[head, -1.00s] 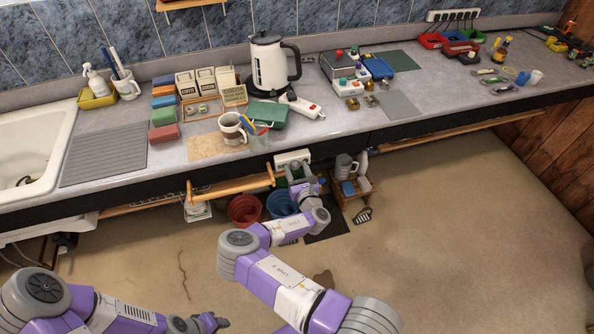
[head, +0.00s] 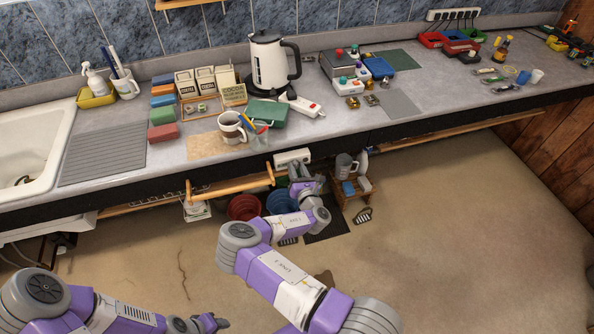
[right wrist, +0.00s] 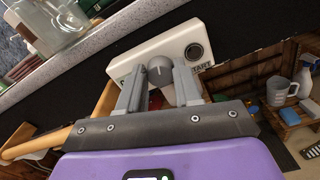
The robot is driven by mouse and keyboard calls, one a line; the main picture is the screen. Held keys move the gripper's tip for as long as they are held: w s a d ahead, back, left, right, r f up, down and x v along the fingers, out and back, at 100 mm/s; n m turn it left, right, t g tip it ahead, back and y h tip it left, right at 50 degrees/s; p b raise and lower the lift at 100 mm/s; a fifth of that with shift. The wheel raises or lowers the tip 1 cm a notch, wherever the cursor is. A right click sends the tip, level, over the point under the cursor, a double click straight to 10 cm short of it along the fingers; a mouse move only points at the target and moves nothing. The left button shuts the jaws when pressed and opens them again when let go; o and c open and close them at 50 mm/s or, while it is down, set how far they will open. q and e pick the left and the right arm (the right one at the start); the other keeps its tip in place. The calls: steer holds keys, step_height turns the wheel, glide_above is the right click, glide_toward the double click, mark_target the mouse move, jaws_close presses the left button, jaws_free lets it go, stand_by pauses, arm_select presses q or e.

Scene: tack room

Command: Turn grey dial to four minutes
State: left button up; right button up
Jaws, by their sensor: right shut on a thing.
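The grey dial (right wrist: 160,70) sits on the front of a white timer box (right wrist: 152,46), which also shows under the counter edge in the head view (head: 293,157). The box has a round dark-rimmed button on the right and the word START beside it. My right gripper (right wrist: 159,84) has its two fingers on either side of the dial and is shut on it. In the head view the right gripper (head: 300,174) is just below the box and hides the dial. My left gripper (head: 217,323) is low at the left, away from the counter; its jaws are too small to read.
A wooden rail (head: 232,187) runs left of the box, close to my right gripper. Red (head: 244,207) and blue (head: 282,202) buckets stand below. A small wooden stand (head: 349,200) holding a jug is to the right. The floor in front is mostly free.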

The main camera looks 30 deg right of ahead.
steer(key=m+b, duration=0.1)
steer(key=m, duration=0.5)
steer(key=shift+d+m, duration=0.1)
steer(key=shift+m, duration=0.2)
steer(key=m, duration=0.5)
steer(key=shift+f+b, duration=0.15)
steer(key=shift+b, duration=0.2)
steer(key=m+b, duration=0.1)
steer(key=m, duration=0.5)
steer(key=shift+f, duration=0.1)
steer(key=m+b, duration=0.2)
steer(key=m, duration=0.2)
steer(key=shift+f+b, duration=0.1)
steer(key=shift+b, duration=0.25)
steer(key=m+b, duration=0.3)
steer(key=m, duration=0.2)
steer(key=shift+a+m+b, duration=0.2)
steer(key=shift+m+b, duration=2.9)
steer(key=shift+m, duration=1.4)
steer(key=shift+a+m+b, duration=0.15)
steer(key=shift+m+b, duration=2.9)
steer(key=shift+m, duration=1.45)
